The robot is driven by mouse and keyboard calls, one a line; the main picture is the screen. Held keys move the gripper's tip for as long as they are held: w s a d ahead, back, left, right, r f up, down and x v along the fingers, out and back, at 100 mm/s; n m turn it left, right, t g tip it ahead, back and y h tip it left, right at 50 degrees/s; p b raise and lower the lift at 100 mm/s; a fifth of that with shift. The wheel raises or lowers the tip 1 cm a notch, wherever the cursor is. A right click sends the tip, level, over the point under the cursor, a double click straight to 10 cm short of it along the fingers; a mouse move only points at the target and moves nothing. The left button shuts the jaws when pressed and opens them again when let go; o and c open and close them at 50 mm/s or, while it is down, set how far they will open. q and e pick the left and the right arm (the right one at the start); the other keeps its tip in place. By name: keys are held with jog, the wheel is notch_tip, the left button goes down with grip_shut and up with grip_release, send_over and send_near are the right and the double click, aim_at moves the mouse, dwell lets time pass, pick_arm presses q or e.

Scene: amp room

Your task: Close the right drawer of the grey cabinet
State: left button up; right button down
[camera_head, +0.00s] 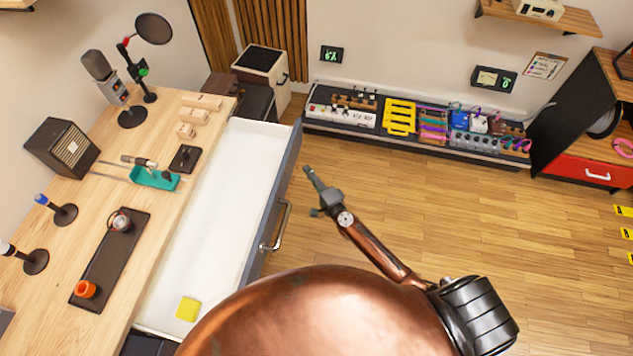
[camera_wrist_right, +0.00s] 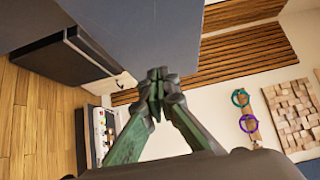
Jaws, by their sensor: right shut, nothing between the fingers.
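The right drawer (camera_head: 225,200) of the grey cabinet stands pulled out, its white interior showing beside the wooden worktop. Its blue-grey front (camera_head: 284,185) carries a metal handle (camera_head: 276,228). A yellow block (camera_head: 188,308) lies inside at the near end. My right gripper (camera_head: 308,173) is shut and empty, just right of the drawer front, beyond the handle. In the right wrist view, the shut fingers (camera_wrist_right: 155,90) point towards the lower edge of a blue-grey panel (camera_wrist_right: 150,30), apparently the drawer front. I cannot tell whether they touch it. My left gripper is not in view.
The wooden worktop (camera_head: 100,200) on the left holds microphones, a speaker and small items. A pedal board (camera_head: 400,135) lies along the back wall. A black cabinet with a red drawer (camera_head: 590,174) stands at right. The wooden floor (camera_head: 480,220) between is clear.

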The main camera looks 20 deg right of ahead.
aim_at(292, 161)
jog(key=shift+w+a, duration=1.4)
jog(key=shift+a, duration=0.3)
